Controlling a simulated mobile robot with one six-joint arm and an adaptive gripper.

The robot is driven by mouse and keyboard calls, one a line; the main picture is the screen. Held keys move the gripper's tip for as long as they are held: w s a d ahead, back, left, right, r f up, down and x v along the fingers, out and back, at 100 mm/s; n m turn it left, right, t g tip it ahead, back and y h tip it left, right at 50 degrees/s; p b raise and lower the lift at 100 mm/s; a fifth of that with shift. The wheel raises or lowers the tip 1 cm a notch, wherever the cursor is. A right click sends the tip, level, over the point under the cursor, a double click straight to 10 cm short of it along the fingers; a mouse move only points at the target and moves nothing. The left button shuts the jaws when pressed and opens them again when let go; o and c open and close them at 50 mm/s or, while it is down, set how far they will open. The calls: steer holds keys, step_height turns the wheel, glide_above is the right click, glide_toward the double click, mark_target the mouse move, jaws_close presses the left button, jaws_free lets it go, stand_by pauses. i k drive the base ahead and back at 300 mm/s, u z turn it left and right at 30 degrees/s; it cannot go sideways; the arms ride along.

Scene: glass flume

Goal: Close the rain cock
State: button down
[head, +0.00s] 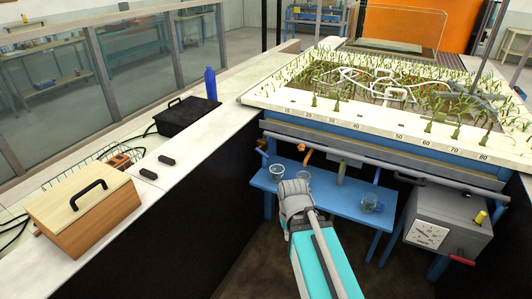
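Several small cocks or outlets with coloured parts sit along the grey pipe (390,165) on the front of the blue-framed planted bed. A yellow knob (480,217) and a red lever (461,260) are on the grey gauge box. No label shows which is the rain cock. My gripper (293,188) is in front of the blue bench, below the orange part. I see it from behind; its fingers are too unclear to tell open from shut.
The blue bench (330,201) holds glass beakers (277,173) and (371,203). The grey gauge box (430,222) stands at the right. At the left, a ledge carries a wooden box (85,208), a black case (187,117) and a blue bottle (211,83).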

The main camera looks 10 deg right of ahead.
mark_target(258, 149)
steer(key=z, duration=0.1)
steer(key=i, duration=1)
steer(key=u, duration=0.05)
